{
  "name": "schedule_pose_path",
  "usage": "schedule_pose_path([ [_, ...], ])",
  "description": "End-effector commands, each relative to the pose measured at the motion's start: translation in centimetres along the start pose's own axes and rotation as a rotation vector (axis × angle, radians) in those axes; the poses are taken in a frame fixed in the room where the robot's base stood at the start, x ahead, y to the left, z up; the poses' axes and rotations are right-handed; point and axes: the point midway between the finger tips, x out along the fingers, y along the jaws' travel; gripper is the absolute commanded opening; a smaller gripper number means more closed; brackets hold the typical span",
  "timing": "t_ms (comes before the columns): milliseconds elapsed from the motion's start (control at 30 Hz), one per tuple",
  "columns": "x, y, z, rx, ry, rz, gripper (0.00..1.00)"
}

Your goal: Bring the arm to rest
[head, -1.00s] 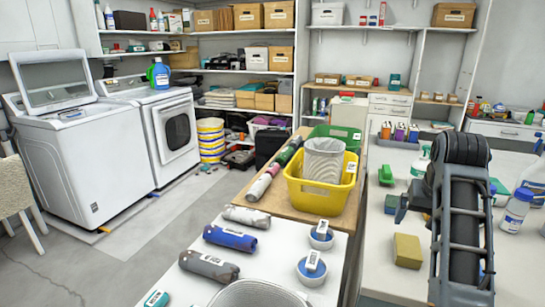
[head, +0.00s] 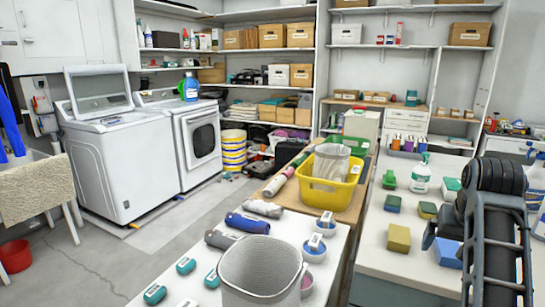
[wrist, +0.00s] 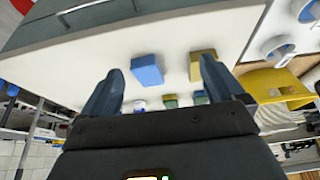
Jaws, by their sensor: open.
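My arm rises at the right of the head view, folded at a dark joint, over the right-hand counter (head: 375,260). My gripper (wrist: 160,75) shows in the wrist view with its two dark fingers wide apart and nothing between them. Beyond the fingers lie a blue block (wrist: 147,70) and a yellow sponge (wrist: 203,65) on the pale counter top, apart from the fingers. In the head view the yellow sponge (head: 398,238) and the blue block (head: 447,252) lie left of my arm, the block partly behind it.
A yellow basket (head: 330,190) and a grey-white bin (head: 262,270) stand on tables left of the counter. Spray bottles (head: 420,175) and small sponges stand near my arm. A washer (head: 120,165) and a dryer stand at the left, with open floor before them.

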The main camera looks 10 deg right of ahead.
Motion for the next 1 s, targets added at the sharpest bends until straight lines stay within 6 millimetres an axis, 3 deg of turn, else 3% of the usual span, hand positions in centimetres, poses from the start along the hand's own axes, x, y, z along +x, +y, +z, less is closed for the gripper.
schedule_pose_path([
  [367,2.9,0.5,2.6,-0.046,0.061,0.027,0.95],
  [567,5.0,1.0,5.1,-0.09,0.119,0.044,0.95],
  [767,7.6,1.6,9.5,-0.166,0.208,0.056,0.95],
  [1000,9.3,2.2,16.7,-0.285,0.348,0.033,0.95],
])
